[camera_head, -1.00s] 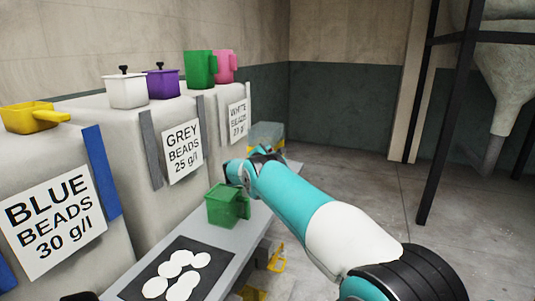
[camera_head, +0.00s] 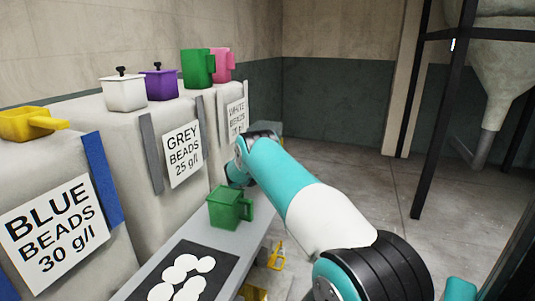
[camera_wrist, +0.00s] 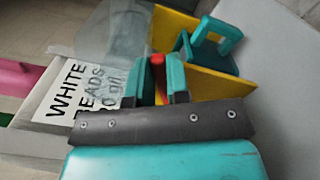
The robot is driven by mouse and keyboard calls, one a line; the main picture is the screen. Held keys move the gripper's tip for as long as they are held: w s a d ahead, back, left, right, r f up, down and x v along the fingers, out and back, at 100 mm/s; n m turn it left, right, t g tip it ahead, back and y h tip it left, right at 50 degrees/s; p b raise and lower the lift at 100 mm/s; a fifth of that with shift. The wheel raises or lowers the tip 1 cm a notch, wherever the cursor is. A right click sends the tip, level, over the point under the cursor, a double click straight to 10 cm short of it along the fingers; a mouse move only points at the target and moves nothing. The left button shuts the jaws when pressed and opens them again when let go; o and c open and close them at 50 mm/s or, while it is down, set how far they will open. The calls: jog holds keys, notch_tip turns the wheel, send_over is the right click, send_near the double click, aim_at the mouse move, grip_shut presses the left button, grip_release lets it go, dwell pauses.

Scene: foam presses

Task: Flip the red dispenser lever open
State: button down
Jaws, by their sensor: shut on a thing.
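The red dispenser lever (camera_wrist: 158,68) shows as a small red piece in the wrist view, beside the white beads sign (camera_wrist: 82,92). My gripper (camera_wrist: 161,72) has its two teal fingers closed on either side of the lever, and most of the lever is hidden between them. In the head view my wrist is at the far end of the row of bins, by the white beads sign (camera_head: 236,116). The lever and the fingertips are hidden there behind my arm.
In the wrist view, a yellow panel (camera_wrist: 205,68) and a teal handled container (camera_wrist: 212,48) are close by. A green jug (camera_head: 228,208) stands on the grey bench below my arm. Cups and pots, including a purple pot (camera_head: 160,86), stand on the bins.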

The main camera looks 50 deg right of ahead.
jog(key=c, duration=1.1)
grip_release()
jog(key=shift+a+f, duration=0.1)
jog(key=shift+a, duration=0.1)
jog(key=shift+d, duration=0.15)
notch_tip(320, 180, up, 20)
jog(key=b, duration=0.3)
jog(key=shift+s, duration=0.1)
